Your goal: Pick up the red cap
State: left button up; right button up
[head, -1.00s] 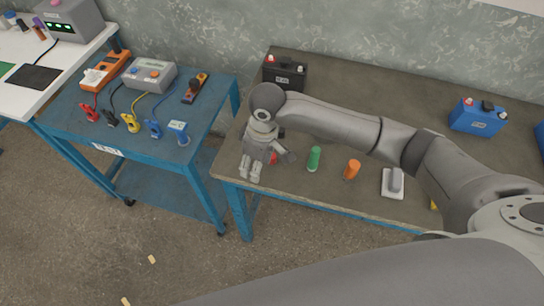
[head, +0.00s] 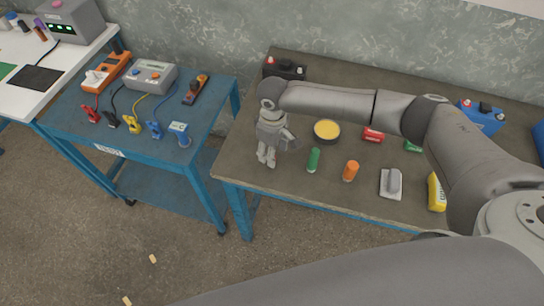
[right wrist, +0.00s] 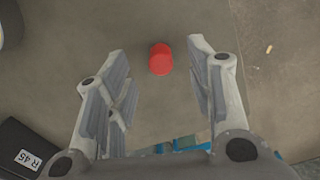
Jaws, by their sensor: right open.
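The red cap (right wrist: 160,58) is a small red cylinder on the grey-brown bench top. In the right wrist view it lies between the two fingers, towards their tips, with clear space on both sides. My right gripper (right wrist: 157,62) is open and empty around that spot. In the head view the right gripper (head: 266,162) hangs over the left end of the bench, pointing down, and hides the cap. My left gripper is not in view.
On the bench (head: 245,175) stand a green cylinder (head: 313,160), an orange cylinder (head: 351,171) and a yellow-filled round dish (head: 327,130). A black battery (head: 285,68) is behind the gripper. A blue cart (head: 205,105) with meters stands left, across a gap.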

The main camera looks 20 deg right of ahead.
jog(key=shift+w+a+f, duration=0.1)
jog(key=shift+f, duration=1.8)
jog(key=shift+c, duration=0.5)
jog(key=c, duration=0.7)
